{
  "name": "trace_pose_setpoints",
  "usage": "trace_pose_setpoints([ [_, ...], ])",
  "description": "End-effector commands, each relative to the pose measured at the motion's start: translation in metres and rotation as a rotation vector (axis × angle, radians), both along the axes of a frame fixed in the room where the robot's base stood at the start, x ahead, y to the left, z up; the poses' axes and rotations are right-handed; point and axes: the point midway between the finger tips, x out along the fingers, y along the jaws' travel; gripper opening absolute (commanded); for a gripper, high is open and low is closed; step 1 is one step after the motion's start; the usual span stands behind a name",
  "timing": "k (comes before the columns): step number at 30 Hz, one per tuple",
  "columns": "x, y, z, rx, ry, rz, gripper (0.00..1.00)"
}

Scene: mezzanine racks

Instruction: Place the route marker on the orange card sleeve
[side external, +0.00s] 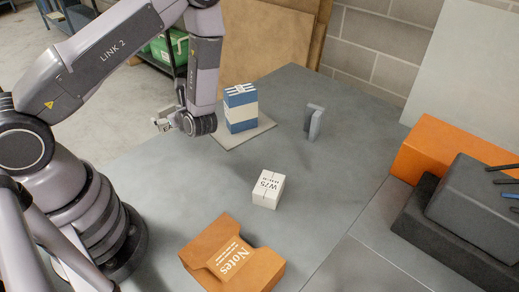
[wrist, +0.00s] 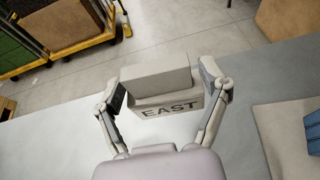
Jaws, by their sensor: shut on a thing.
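My gripper (wrist: 164,84) is shut on a pale grey block lettered EAST (wrist: 157,78), which I take as the route marker. One finger is on each side of it. In the side external view my gripper (side external: 163,122) is above the table's far left part, left of the blue and white box; the held block is hard to make out there.
A white block marked W75 (side external: 268,188) stands mid-table. A blue and white box (side external: 240,108) stands on a grey mat (side external: 222,141). A grey upright piece (side external: 314,122) is to its right. An orange block (side external: 450,146) and dark cases (side external: 478,198) fill the right side.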

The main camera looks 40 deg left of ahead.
Motion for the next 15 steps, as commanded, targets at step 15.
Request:
trace_pose_setpoints([
  [15,-0.087,-0.033,0.051,-0.003,-0.003,0.521,0.47],
])
